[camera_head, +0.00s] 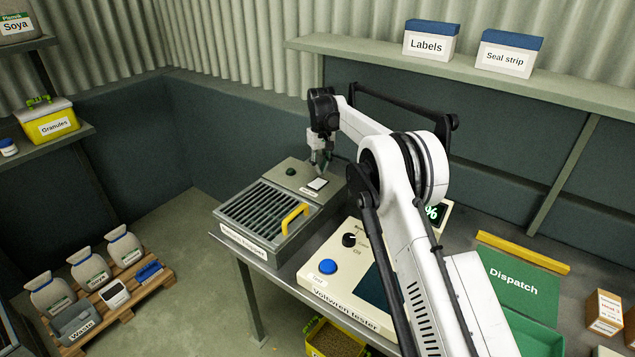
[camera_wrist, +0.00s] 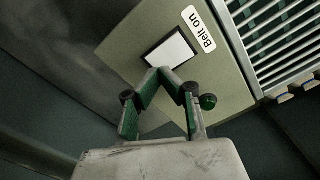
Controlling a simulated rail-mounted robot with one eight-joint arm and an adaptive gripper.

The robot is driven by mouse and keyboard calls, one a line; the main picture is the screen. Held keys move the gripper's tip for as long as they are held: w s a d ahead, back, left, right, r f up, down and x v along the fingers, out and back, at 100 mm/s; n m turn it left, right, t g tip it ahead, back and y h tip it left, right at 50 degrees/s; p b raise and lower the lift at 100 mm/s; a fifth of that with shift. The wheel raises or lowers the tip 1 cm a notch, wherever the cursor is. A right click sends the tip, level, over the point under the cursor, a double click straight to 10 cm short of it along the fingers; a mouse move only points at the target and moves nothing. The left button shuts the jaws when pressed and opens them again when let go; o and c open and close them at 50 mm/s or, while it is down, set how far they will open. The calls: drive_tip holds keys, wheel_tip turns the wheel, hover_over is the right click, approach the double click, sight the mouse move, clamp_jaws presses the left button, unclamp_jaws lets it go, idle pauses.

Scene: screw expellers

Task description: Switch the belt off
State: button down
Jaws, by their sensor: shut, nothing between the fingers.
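The belt switch is a white rocker in a dark frame (camera_wrist: 170,54) on a grey-green panel, with a "Belt on" label (camera_wrist: 198,29) beside it. The white switch also shows in the head view (camera_head: 317,184), on the rear part of the slatted machine (camera_head: 262,217). My gripper (camera_head: 318,172) is shut and empty, pointing down just over the switch. In the wrist view its joined fingertips (camera_wrist: 160,74) overlap the switch's lower edge; I cannot tell whether they touch it. A round green button or lamp (camera_wrist: 208,101) sits beside the fingers.
A yellow handle (camera_head: 295,219) stands up from the slatted cover. The cream tester (camera_head: 315,275), with a blue button (camera_head: 328,266) and a black knob (camera_head: 349,240), stands close to the right. A green Dispatch board (camera_head: 517,278) lies farther right. My arm hides part of the bench.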

drive_tip(key=shift+r+p, duration=0.55)
drive_tip(key=shift+r, duration=1.3)
drive_tip(key=shift+d+r, duration=0.1)
drive_tip(key=shift+r, duration=0.1)
wheel_tip(320, 180, up, 13)
drive_tip(key=m+t+b, duration=0.1)
drive_tip(key=t, duration=0.1)
hover_over(321, 181)
drive_tip(key=s+d, duration=0.6)
drive_tip(key=d, duration=0.1)
drive_tip(key=s+d+r+m+t+b, duration=0.1)
drive_tip(key=s+d+r, duration=0.3)
drive_tip(key=s, duration=0.2)
drive_tip(key=s+d+r+m, duration=0.1)
drive_tip(key=s+d+r, duration=0.3)
drive_tip(key=s, duration=0.3)
drive_tip(key=s+d+m+t+b, duration=0.1)
drive_tip(key=s+d, duration=0.3)
drive_tip(key=s, duration=0.5)
drive_tip(key=s+d+t, duration=0.1)
drive_tip(key=s+d, duration=0.2)
drive_tip(key=s, duration=0.6)
drive_tip(key=s+d+f+m+t, duration=0.1)
drive_tip(key=s+d+f, duration=0.1)
drive_tip(key=s+f, duration=0.3)
drive_tip(key=s+d+f+t+b, duration=0.1)
drive_tip(key=s+f, duration=0.3)
drive_tip(key=s, duration=0.7)
drive_tip(key=shift+s+d+f+m, duration=0.4)
drive_tip(key=shift+d, duration=0.1)
